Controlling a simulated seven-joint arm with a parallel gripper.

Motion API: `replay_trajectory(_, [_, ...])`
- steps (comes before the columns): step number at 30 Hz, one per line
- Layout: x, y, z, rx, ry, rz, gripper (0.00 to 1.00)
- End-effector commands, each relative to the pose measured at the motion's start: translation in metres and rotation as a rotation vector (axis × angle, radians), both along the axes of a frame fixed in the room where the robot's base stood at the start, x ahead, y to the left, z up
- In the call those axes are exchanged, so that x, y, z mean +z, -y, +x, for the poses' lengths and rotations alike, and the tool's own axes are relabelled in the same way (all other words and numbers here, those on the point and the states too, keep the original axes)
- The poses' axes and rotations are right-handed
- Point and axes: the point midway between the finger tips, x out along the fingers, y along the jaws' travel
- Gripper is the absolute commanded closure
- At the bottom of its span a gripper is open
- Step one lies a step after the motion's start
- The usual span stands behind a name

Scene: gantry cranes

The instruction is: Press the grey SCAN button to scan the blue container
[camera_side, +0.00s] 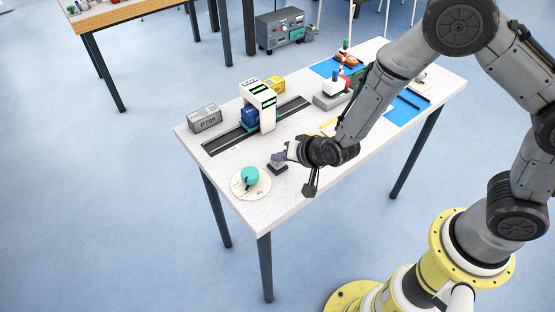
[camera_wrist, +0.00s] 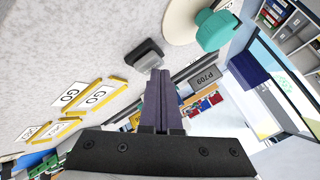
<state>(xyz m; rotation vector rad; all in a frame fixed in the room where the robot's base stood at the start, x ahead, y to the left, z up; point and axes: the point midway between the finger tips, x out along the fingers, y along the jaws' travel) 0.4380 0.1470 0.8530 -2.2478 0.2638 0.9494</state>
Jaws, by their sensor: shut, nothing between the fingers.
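The SCAN button is a small grey block on a dark base (camera_wrist: 145,54), just beyond my fingertips in the wrist view. Its dark base (camera_side: 278,168) shows near the table's front edge in the side view. My gripper (camera_side: 279,157) is shut and empty, with its purple fingertips at or just above the button; I cannot tell whether they touch. The fingers also show in the wrist view (camera_wrist: 161,75). The blue container (camera_side: 249,116) sits on the dark track under the white scanner arch (camera_side: 259,91), which partly hides it.
A teal knob (camera_side: 250,175) on a cream disc (camera_side: 240,190) is left of the button. A grey P709 container (camera_side: 205,119) stands near the track's left end. A yellow container (camera_side: 276,86) is behind the arch. Yellow-framed GO signs (camera_wrist: 98,95) lie left of my fingers in the wrist view.

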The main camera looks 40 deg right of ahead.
Motion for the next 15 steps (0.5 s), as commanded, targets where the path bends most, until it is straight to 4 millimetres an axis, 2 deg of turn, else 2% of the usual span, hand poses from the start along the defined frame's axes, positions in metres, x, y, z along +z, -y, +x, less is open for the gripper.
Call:
replay_trajectory(9, [0.015, 0.000, -0.001, 0.000, 0.000, 0.000, 1.00])
replay_trajectory(15, [0.018, 0.000, -0.001, 0.001, -0.001, -0.001, 1.00])
